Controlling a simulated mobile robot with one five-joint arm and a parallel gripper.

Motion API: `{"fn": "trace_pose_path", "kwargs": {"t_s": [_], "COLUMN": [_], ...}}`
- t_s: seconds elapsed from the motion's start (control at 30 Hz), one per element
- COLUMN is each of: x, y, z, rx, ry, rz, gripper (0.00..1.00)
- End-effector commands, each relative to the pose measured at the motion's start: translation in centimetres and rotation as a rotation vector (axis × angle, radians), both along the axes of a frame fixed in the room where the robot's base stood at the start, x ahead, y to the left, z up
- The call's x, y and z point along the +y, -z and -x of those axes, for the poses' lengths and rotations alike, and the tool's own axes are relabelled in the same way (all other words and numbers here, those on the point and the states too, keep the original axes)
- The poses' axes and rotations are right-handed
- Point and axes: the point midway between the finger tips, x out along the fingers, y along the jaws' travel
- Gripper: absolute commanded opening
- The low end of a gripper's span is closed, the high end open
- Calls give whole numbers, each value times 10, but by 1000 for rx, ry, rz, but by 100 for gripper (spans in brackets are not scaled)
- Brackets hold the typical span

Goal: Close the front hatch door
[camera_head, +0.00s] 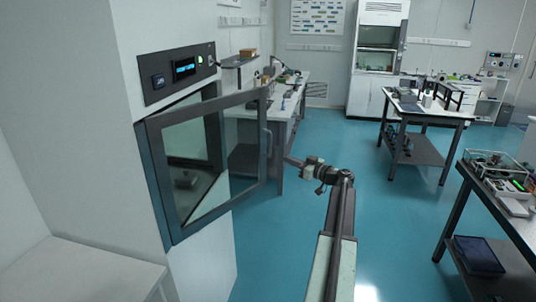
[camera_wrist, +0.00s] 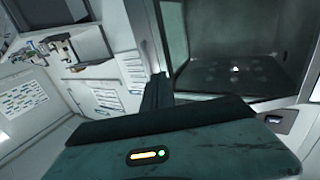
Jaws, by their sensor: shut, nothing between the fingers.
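The front hatch door (camera_head: 208,107) is a dark-framed glass panel on the white wall unit at the left. It stands open, swung out from the opening, with its free edge to the right. An upright handle (camera_head: 268,140) is on that free edge. My gripper (camera_head: 289,160) is just right of the handle, pointing left, and seems apart from it. In the wrist view my gripper's dark fingers (camera_wrist: 157,90) are together and empty.
A control panel (camera_head: 178,71) with a lit display is above the hatch. A white ledge (camera_head: 80,272) is at the lower left. Workbenches stand at the back (camera_head: 295,108) and right (camera_head: 440,116). The blue floor (camera_head: 385,215) is clear between my arm and the right-hand benches.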

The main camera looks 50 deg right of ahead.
Motion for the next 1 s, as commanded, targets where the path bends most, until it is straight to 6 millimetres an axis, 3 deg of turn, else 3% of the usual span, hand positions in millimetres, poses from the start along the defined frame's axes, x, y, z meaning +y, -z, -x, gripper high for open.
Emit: {"fn": "trace_pose_path", "kwargs": {"t_s": [0.17, 0.63, 0.8, 1.0], "x": [2, 9, 11, 12], "y": [0, 0, 0, 0], "z": [-24, -121, -138, -141], "rx": [2, 3, 3, 3], "ry": [-4, -6, -5, -5], "rz": [-1, -2, -2, -2], "gripper": [0, 0, 0, 0]}}
